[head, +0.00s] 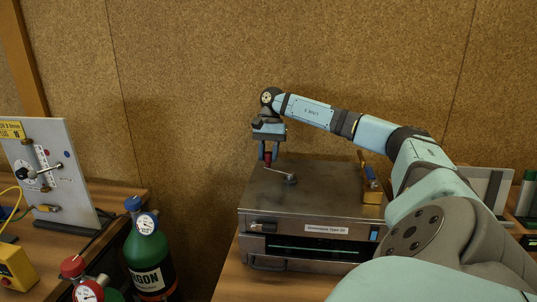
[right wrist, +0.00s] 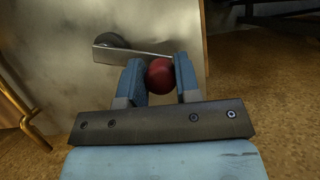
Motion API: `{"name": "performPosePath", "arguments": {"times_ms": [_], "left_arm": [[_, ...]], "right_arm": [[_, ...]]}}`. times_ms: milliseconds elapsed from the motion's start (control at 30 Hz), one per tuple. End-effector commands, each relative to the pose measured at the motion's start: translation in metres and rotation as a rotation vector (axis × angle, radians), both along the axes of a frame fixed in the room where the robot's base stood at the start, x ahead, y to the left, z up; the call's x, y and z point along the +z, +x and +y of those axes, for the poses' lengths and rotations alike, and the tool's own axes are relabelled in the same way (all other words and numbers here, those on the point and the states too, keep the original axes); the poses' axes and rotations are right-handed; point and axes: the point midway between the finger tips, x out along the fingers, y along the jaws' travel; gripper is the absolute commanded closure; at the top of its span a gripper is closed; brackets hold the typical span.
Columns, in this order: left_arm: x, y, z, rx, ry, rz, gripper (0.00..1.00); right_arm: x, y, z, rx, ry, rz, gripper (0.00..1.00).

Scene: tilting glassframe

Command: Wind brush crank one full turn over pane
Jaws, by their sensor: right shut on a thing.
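A grey metal box (head: 315,202) with a worn top stands on the wooden table. On its top is a crank, whose metal arm (head: 277,173) runs from a round hub (head: 291,179) toward the back left. The crank's red knob (right wrist: 160,76) sits between the two fingers of my right gripper (right wrist: 160,80), which is shut on it. In the head view the right gripper (head: 268,148) points down over the box's back left part. The pane is a thin greenish edge (head: 315,249) in the front slot; the brush is hidden. My left gripper is not in view.
A blue-handled tool stands in a yellow holder (head: 373,197) at the box top's right. At left are a green bottle (head: 150,262), a red-capped bottle (head: 84,287) and an upright panel (head: 54,172). A cork wall (head: 190,90) stands behind.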

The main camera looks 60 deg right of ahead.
Motion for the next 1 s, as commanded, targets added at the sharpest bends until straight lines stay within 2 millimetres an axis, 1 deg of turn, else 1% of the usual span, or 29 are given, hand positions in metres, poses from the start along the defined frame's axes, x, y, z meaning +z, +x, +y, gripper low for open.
{"name": "performPosePath", "arguments": {"times_ms": [33, 67, 100, 133, 167, 433, 567, 667, 800, 833, 967, 1000], "left_arm": [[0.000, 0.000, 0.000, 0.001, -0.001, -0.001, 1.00], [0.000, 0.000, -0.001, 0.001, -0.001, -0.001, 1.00], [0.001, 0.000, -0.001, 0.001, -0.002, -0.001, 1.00], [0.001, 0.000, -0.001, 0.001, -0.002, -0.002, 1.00], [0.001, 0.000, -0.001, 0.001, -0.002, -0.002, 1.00], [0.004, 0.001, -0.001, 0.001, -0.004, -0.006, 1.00], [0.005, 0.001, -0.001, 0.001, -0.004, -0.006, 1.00], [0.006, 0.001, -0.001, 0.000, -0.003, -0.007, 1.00], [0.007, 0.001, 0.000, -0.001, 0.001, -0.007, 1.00], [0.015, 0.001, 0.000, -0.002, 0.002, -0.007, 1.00], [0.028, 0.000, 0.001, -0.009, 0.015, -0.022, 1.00], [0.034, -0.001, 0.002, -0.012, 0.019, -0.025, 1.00]], "right_arm": [[0.000, 0.000, 0.000, 0.000, -0.001, -0.001, 1.00], [0.000, 0.000, 0.000, 0.000, -0.001, 0.000, 0.63], [0.000, 0.000, 0.000, -0.001, -0.001, 0.000, 0.54], [0.000, 0.000, 0.000, -0.001, -0.001, 0.000, 0.47], [0.000, 0.000, 0.000, -0.001, -0.001, 0.000, 0.44], [0.001, 0.000, 0.000, -0.001, 0.000, -0.001, 0.44], [0.010, 0.002, -0.004, -0.002, 0.001, -0.002, 0.44], [0.027, 0.005, -0.009, -0.001, 0.002, -0.006, 0.44], [0.057, 0.009, -0.020, -0.002, 0.003, -0.006, 0.44], [0.066, 0.009, -0.023, -0.003, 0.001, -0.005, 0.44], [0.088, 0.011, -0.031, -0.002, 0.000, -0.003, 0.44], [0.095, 0.012, -0.034, -0.003, 0.000, -0.002, 0.44]]}}
